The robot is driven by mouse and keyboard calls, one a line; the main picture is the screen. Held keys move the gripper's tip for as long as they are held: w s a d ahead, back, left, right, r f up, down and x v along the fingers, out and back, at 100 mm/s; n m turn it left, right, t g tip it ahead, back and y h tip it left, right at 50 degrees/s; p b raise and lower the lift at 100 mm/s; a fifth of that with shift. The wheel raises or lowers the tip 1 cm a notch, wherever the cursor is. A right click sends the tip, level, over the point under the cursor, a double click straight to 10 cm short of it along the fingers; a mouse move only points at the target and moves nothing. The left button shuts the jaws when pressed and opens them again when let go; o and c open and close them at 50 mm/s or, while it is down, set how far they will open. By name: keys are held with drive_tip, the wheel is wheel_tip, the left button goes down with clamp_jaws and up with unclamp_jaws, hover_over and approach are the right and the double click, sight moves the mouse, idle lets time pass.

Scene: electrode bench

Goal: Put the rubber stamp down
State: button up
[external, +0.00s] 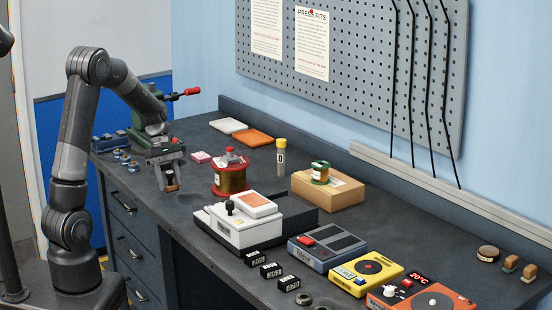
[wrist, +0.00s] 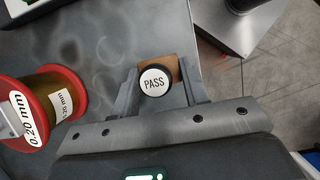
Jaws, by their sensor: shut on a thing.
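The rubber stamp (wrist: 155,81) has a round white top marked PASS, a black rim and a brown block below. It sits between the fingers of my gripper (wrist: 157,92), which is shut on it. In the external view my gripper (external: 169,176) points down at the left part of the dark bench (external: 190,198), close to its front edge. The stamp's brown lower part (external: 171,186) shows just below the fingers. I cannot tell whether it touches the bench top.
A red spool of wire (external: 232,178) stands to the right of my gripper; it also shows at the left of the wrist view (wrist: 42,105). A green vise (external: 143,138) is behind. A white device (external: 238,220) stands further right. Bare bench lies around the stamp.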

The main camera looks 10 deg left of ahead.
sight(170, 205)
drive_tip(key=shift+w+a+f, duration=0.9)
drive_tip(key=shift+w+a, duration=0.05)
drive_tip(key=shift+w, duration=0.15)
drive_tip(key=shift+f, duration=2)
drive_tip(key=o, duration=1)
drive_tip(key=shift+f, duration=0.1)
